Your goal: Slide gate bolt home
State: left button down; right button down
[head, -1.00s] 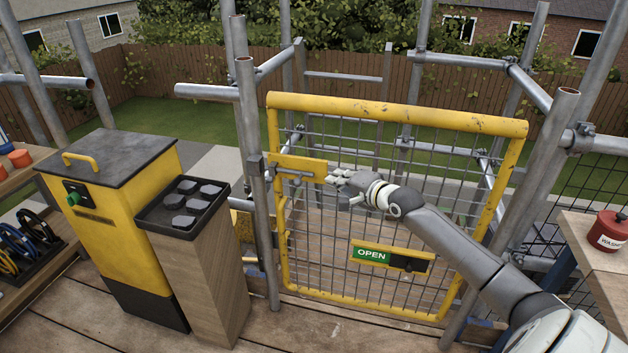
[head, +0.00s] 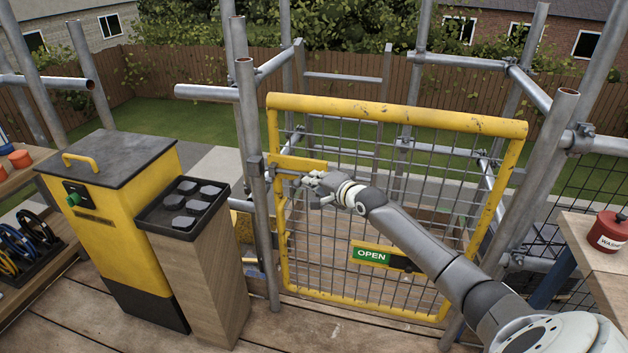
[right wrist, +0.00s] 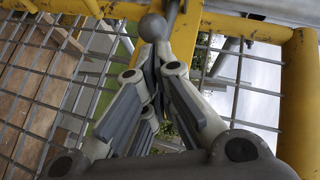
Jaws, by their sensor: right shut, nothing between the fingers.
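The yellow-framed mesh gate (head: 395,112) stands upright between scaffold posts. Its yellow bolt plate (head: 300,163) is at the upper left, by the left post (head: 252,130). The grey bolt rod (head: 287,173) runs along the plate towards that post. My right gripper (head: 308,181) is at the rod's right part and hides some of it. In the right wrist view, the closed fingers (right wrist: 155,58) are empty, with their tips right at a grey ball knob (right wrist: 152,27). I cannot tell whether they touch it. My left gripper is not in view.
A green OPEN sign (head: 371,255) hangs on the gate mesh below my arm. A yellow cabinet (head: 125,235) and a wooden stand (head: 205,275) with a black tray are to the left. A red tin (head: 607,232) stands on a bench at the right.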

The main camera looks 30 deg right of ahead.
jog(key=w+a+p, duration=0.1)
jog(key=w+a, duration=0.2)
jog(key=shift+w+a, duration=0.15)
jog(key=shift+w, duration=0.25)
jog(key=shift+r, duration=0.1)
